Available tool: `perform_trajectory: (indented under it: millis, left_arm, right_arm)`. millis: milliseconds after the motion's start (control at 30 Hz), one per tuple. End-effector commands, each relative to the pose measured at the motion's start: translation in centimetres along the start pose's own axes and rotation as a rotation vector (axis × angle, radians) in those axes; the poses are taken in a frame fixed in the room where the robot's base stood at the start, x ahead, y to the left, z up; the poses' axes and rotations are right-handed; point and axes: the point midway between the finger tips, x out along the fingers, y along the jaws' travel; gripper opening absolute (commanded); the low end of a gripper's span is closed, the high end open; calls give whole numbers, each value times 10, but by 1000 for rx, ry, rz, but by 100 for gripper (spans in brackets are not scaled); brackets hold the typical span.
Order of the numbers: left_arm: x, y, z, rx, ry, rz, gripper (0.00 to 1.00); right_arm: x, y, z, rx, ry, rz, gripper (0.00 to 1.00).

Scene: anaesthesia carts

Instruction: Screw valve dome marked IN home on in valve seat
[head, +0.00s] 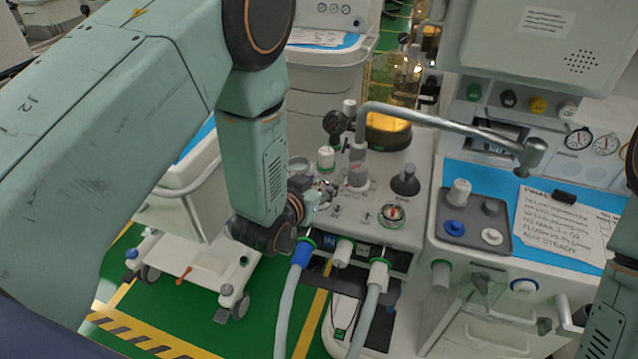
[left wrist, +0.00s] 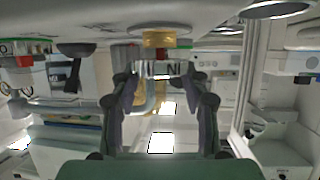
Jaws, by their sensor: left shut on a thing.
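My left gripper (head: 318,190) reaches in from the left over the grey-white valve block. In the left wrist view, which looks upside down, its two dark fingers (left wrist: 164,84) are on either side of a clear dome with dark IN lettering (left wrist: 162,69). The gripper is shut on this dome. A gold-coloured collar (left wrist: 160,38), apparently the in valve seat, is in line with the dome at the white surface. The two look close or touching; I cannot tell if threads are engaged. In the head view the gripper mostly hides the dome. My right gripper is out of view.
A second clear dome (head: 357,177) stands close to the gripper's right. A bent metal pipe (head: 440,118) arches above the block. Hoses (head: 288,305) attach below the block's front. A grey tray (head: 473,222) is at right.

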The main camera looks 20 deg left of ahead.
Motion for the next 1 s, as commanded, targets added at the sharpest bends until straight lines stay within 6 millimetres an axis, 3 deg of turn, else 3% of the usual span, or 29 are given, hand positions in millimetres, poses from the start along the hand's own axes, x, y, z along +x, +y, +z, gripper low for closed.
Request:
perform_trajectory:
  millis: [867, 900, 1000]
  left_arm:
    - [8, 0, 18, 0, 0, 0, 15]
    - [8, 0, 19, 0, 0, 0, 46]
    - [7, 0, 18, 0, 0, 0, 55]
  right_arm:
    - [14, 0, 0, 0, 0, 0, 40]
    - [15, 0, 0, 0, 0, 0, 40]
    - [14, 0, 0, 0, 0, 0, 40]
